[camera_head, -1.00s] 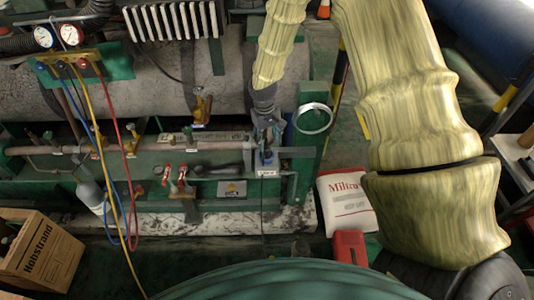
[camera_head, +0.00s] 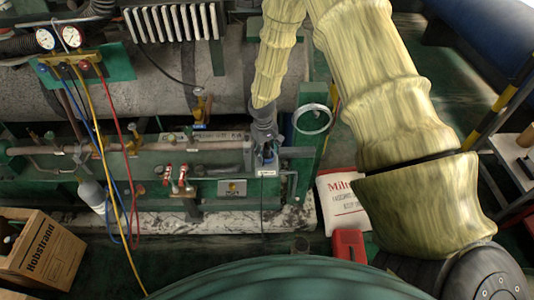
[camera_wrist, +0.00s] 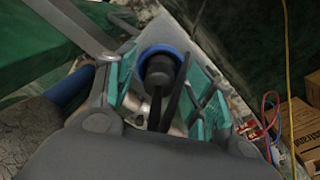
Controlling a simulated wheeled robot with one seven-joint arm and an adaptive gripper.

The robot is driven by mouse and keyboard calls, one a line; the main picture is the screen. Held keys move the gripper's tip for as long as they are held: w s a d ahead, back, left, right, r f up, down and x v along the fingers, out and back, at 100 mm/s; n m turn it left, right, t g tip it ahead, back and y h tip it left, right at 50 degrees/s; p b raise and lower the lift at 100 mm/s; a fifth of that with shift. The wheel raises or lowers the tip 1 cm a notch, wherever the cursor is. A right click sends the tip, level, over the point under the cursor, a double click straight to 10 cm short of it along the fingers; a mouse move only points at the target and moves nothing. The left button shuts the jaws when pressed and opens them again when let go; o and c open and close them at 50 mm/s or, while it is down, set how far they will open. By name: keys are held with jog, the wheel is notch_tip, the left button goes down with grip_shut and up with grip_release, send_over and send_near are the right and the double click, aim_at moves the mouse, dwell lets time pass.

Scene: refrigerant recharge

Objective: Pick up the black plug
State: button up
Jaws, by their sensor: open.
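The black plug (camera_wrist: 158,72) shows in the wrist view as a dark rounded piece with a blue ring behind it. My gripper (camera_wrist: 164,88) is open, with one teal-padded finger on each side of the plug. I cannot tell whether either pad touches it. In the head view my gripper (camera_head: 266,140) points down at a small blue piece (camera_head: 267,160) at the right end of the green pipe frame. The plug itself is hidden or too small to make out there.
The green frame's right post with a metal ring (camera_head: 312,119) stands close beside my gripper. A gauge manifold (camera_head: 72,66) with coloured hoses hangs at left. A cardboard box (camera_head: 42,255), a white sack (camera_head: 343,200) and a red case (camera_head: 348,244) lie on the floor.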

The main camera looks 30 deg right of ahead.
jog(key=shift+c, duration=0.2)
jog(key=c, duration=1.1)
jog(key=shift+o, duration=0.2)
